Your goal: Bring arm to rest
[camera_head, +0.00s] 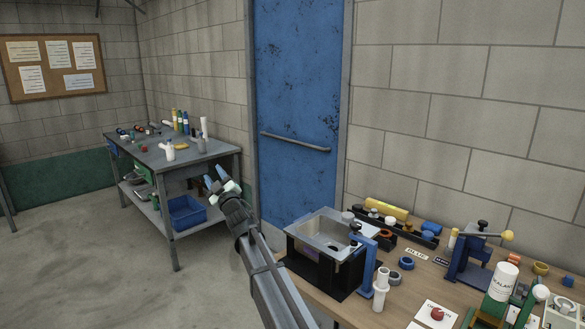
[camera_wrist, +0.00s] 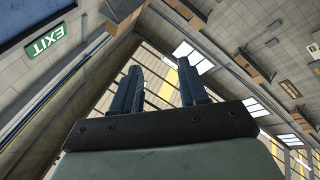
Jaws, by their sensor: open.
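My gripper (camera_head: 216,184) is in the middle of the head view, raised in the air at the end of my arm, left of the wooden workbench. Its two fingers are apart with nothing between them. In the wrist view, the fingers (camera_wrist: 160,92) stand apart and empty against the far walls and windows of the hall. In the head view the gripper appears in front of the far metal table (camera_head: 205,155); no contact with it can be seen.
The wooden workbench (camera_head: 352,304) at right holds a sink (camera_head: 327,230) in a black stand, a blue vise-like fixture (camera_head: 474,256), a white bottle (camera_head: 503,281) and several small parts. A blue bin (camera_head: 187,213) sits on the far table's lower shelf. The floor at left is clear.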

